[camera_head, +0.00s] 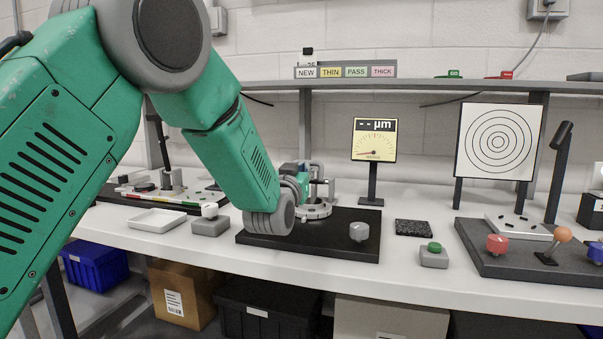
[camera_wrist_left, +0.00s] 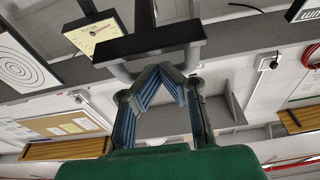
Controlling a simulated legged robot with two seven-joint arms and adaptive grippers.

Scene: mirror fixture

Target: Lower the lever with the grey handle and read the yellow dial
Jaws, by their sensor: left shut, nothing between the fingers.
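The yellow dial (camera_head: 374,140) stands on a dark post at the back of the bench. Its display shows dashes and "µm", and its red needle points left. It also shows in the left wrist view (camera_wrist_left: 92,33). A silver fixture (camera_head: 318,211) stands on a black base plate (camera_head: 310,246), partly hidden by my arm. My left gripper (camera_wrist_left: 163,75) is shut and empty. In the wrist view its fingers are close to a dark grey bar (camera_wrist_left: 150,42) on a silver bracket, perhaps the lever's handle; contact cannot be told. My right gripper is out of view.
A grey knob (camera_head: 359,231) sits on the plate's right part. A green button (camera_head: 434,248) and a black textured pad (camera_head: 412,227) lie to the right. Another black base (camera_head: 490,262) carries red, orange and blue knobs. A white tray (camera_head: 157,221) stands left.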

